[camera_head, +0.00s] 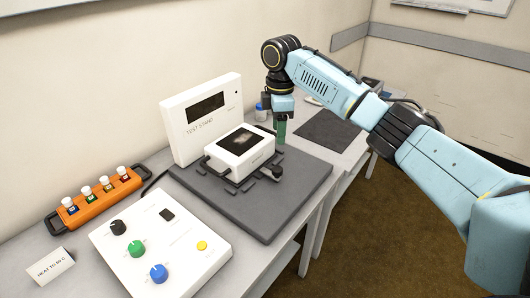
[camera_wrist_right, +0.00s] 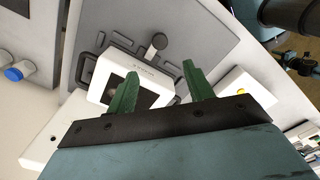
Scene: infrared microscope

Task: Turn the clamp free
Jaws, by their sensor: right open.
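The clamp (camera_head: 277,174) shows as a dark knob at the front right corner of a white box (camera_head: 240,147) with a dark window. In the right wrist view the clamp (camera_wrist_right: 157,45) is a short grey stem with a round end, beyond my fingertips. My right gripper (camera_head: 281,131) points down behind the box's right side, apart from the clamp. In its wrist view the gripper (camera_wrist_right: 160,70) has its green fingers apart with nothing held between them. The near finger covers part of the box (camera_wrist_right: 109,85). My left gripper is not in view.
The box stands on a dark grey plate (camera_head: 300,195) before a white test stand panel (camera_head: 205,115). A white control box (camera_head: 180,235) with coloured knobs and an orange rack (camera_head: 95,203) of vials lie left. A small bottle (camera_head: 260,113) and dark mat (camera_head: 327,130) are behind.

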